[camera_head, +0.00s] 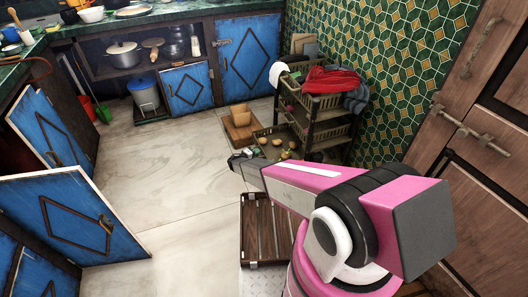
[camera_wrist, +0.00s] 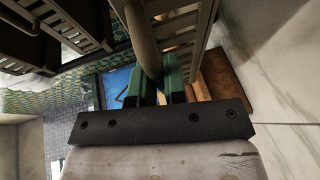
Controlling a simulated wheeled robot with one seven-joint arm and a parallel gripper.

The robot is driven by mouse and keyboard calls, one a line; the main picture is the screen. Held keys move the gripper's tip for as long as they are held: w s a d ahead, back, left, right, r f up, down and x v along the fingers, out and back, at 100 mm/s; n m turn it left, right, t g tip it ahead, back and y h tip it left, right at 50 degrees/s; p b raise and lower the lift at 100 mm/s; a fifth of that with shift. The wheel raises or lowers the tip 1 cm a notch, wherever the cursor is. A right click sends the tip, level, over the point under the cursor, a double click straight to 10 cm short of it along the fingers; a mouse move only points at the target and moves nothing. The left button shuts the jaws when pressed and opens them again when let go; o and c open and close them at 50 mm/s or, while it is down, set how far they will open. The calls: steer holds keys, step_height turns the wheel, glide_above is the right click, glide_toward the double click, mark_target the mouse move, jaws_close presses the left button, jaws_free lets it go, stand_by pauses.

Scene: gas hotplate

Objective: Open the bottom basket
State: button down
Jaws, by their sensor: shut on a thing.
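The dark slatted basket rack (camera_head: 325,128) stands against the green tiled wall. Its bottom basket (camera_head: 266,131) juts out to the left of the rack, low over the floor, and holds several small yellowish round items. My gripper (camera_head: 238,159) reaches down to the near left end of this basket. In the wrist view, my green-padded fingers (camera_wrist: 153,88) are shut around a greyish bar that appears to be the basket's rim. The slatted basket side (camera_wrist: 203,32) rises just beyond them. My arm hides the near side of the basket and part of the rack's foot.
A wooden tray with an orange-brown box (camera_head: 240,114) lies on the floor behind the bottom basket. An open blue cabinet door (camera_head: 75,215) juts in at left. The marble floor between is clear.

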steer(key=shift+s+a, duration=0.25)
steer(key=shift+a, duration=0.65)
steer(key=c, duration=1.2)
jaws_free()
steer(key=v, duration=1)
steer(key=shift+s+a, duration=0.3)
steer(key=shift+r, duration=0.1)
